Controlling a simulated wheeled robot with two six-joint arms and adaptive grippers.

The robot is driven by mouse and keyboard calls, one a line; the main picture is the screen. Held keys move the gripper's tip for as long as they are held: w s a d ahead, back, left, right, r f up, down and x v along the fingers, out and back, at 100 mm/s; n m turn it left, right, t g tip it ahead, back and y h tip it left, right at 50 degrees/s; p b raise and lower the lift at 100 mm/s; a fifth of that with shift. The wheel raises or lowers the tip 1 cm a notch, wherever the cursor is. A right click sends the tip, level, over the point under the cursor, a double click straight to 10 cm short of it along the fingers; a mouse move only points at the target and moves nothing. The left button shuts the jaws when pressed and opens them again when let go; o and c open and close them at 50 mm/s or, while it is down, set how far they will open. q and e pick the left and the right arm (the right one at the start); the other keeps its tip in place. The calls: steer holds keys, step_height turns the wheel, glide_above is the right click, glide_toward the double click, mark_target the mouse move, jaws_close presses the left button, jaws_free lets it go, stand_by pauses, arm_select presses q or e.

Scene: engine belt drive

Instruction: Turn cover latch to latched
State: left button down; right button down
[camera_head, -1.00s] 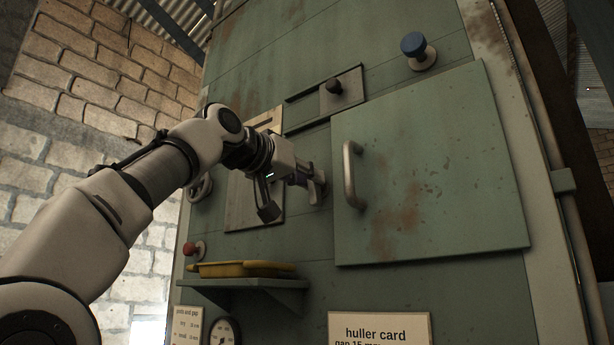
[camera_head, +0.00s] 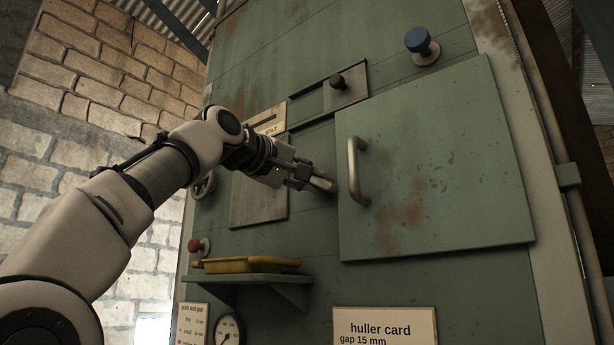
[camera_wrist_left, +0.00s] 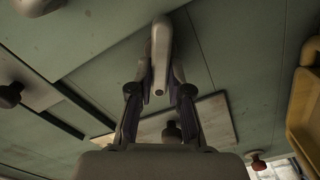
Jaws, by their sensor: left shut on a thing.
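The cover (camera_head: 450,160) is a green panel with a grey bar handle (camera_head: 357,172), lying flat against the machine. The cover latch (camera_head: 324,185) is a pale grey lever just left of the cover's left edge. It points right and slightly down towards the cover, its tip close to the edge; I cannot tell whether it overlaps it. My left gripper (camera_head: 305,176) is shut on the latch. In the left wrist view the latch (camera_wrist_left: 161,45) lies lengthwise between the fingers of the left gripper (camera_wrist_left: 157,90), its near end showing. My right gripper is not in view.
A slide plate with a dark knob (camera_head: 337,82) and a blue knob (camera_head: 417,40) sit above. Below are a red knob (camera_head: 194,245), a shelf (camera_head: 240,281) with a yellow tray (camera_head: 245,265), and a gauge (camera_head: 228,330). A handwheel (camera_head: 203,186) is behind my arm.

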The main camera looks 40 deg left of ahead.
arm_select(q)
steer(key=n, duration=0.6)
steer(key=shift+a+f, duration=0.1)
steer(key=shift+f, duration=0.15)
stand_by(0.4)
steer(key=c, duration=1.4)
jaws_free()
steer(key=shift+w+f, duration=0.1)
steer(key=shift+w, duration=0.25)
steer(key=shift+s, duration=0.2)
